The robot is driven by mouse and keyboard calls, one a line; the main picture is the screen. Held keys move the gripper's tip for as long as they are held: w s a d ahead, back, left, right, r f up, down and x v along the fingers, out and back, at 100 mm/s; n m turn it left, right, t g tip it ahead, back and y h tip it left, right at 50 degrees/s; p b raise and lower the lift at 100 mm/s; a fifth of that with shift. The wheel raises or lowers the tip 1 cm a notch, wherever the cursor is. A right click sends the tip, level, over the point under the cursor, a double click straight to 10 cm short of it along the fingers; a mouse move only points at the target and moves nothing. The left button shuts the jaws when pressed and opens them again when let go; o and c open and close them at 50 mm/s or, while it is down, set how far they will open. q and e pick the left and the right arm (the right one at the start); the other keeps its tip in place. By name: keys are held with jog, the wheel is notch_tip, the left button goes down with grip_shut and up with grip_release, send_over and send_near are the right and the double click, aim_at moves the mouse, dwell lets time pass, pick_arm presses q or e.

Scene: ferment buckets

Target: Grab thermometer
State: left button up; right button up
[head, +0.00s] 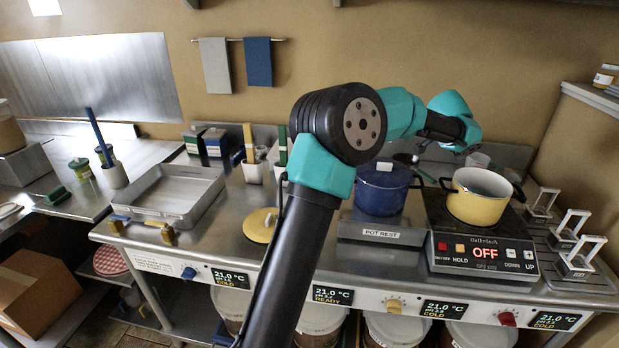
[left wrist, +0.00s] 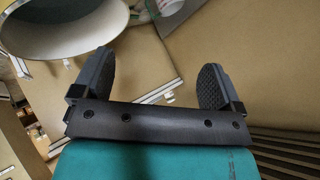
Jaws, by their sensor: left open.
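I cannot make out a thermometer in either view. One arm of mine, which I take to be the left, rises from the bottom of the head view and bends right above the blue pot (head: 382,187) and yellow pot (head: 478,196). In the head view its fingers are not clear behind the teal wrist. In the left wrist view my left gripper (left wrist: 153,82) is open, with nothing between its two dark ridged fingers. A round, pale open vessel (left wrist: 62,28) shows beyond the left finger. My right gripper is in neither view.
The yellow pot stands on a hot plate (head: 480,262) reading OFF; the blue pot is on the pot rest (head: 380,234). White frames (head: 575,243) stand at right. A metal tray (head: 170,195), a yellow lid (head: 261,225) and upright tool holders (head: 253,171) are left of my arm.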

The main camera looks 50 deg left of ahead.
pick_arm(q)
jog(key=a+r+n+y, duration=0.2)
jog(key=a, duration=0.7)
jog(key=s+a+f+n+g, duration=0.1)
jog(key=s+a+n+g, duration=0.5)
jog(key=s+a+n, duration=0.8)
jog(key=s+a, duration=0.8)
jog(key=a, duration=0.4)
jog(key=shift+s+f, duration=0.3)
jog(key=shift+f, duration=0.1)
jog(key=shift+a, duration=0.15)
jog(key=x, duration=1.2)
jog(key=shift+s+f, duration=0.1)
jog(key=shift+f, duration=0.1)
